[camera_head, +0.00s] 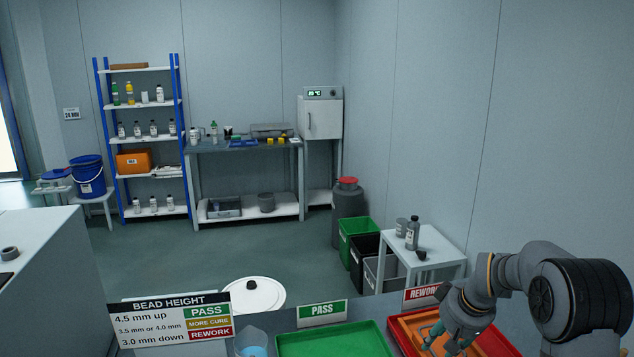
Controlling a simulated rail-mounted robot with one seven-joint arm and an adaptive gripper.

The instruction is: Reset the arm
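My arm reaches in from the right edge in the head view, bent downward. My gripper (456,330) is low over the red tray (404,341) at the bottom right. Its teal-grey fingers are small and partly cut off by the lower edge, so I cannot tell if they are open or shut. An orange part (428,326) lies in the red tray beside the gripper. I cannot tell whether the fingers touch it.
A green tray (335,343) with a PASS sign (322,311) stands left of the red tray. A REWORK sign (420,296) stands behind the red tray. A BEAD HEIGHT sign (182,320) and a cup with blue contents (252,350) are further left. A small table (425,245) with bottles stands behind.

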